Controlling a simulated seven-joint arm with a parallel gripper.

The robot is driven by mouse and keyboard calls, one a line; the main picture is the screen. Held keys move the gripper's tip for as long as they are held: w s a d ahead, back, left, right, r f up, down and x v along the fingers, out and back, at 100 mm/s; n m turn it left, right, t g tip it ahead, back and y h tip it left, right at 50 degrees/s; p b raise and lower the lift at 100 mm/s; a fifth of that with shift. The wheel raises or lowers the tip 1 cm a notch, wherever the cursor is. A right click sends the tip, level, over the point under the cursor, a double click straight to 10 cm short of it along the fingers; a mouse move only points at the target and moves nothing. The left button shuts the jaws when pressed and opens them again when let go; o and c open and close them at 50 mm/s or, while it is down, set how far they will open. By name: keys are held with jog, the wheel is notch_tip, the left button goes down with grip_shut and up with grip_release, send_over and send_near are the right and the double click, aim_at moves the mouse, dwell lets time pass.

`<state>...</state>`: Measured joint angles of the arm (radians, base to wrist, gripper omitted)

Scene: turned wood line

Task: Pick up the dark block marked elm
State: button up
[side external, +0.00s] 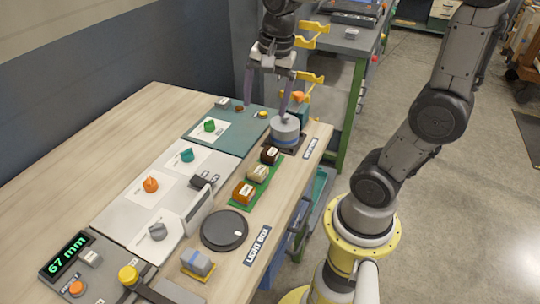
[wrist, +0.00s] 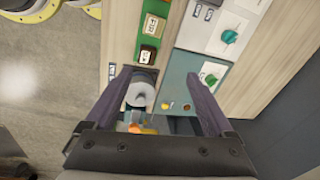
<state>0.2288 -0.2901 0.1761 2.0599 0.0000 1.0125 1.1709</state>
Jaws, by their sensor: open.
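A dark brown block (side external: 270,155) with a pale label stands at the far end of a green strip (side external: 274,172). In the wrist view the dark block (wrist: 148,55) lies near the left fingertip; its label is too small to read surely. A pale wood block (side external: 257,174) and an orange-brown block (side external: 243,193) stand on the same strip, each labelled. My gripper (side external: 266,107) is open and empty, pointing down above the far end of the bench, beyond the dark block. In the wrist view my gripper (wrist: 160,74) shows its two fingers wide apart.
A grey round cylinder (side external: 285,130) stands close to the dark block, below my gripper. A teal board (side external: 220,134) lies to its left. A black disc (side external: 224,231) and an upright white panel (side external: 198,208) are nearer. The bench's right edge is close to the strip.

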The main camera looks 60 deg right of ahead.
jog(key=w+d+f+m+g, duration=0.2)
jog(key=d+f, duration=0.3)
jog(key=f, duration=0.1)
send_near(270, 151)
jog(key=f, duration=0.5)
jog(key=shift+w+d, duration=0.2)
jog(key=shift+d, duration=0.1)
jog(key=shift+s+a+f, duration=0.1)
jog(key=shift+f, duration=1.15)
jog(key=shift+s+f, duration=0.1)
jog(key=shift+f, duration=1.2)
grip_shut()
jog(key=shift+r, duration=0.15)
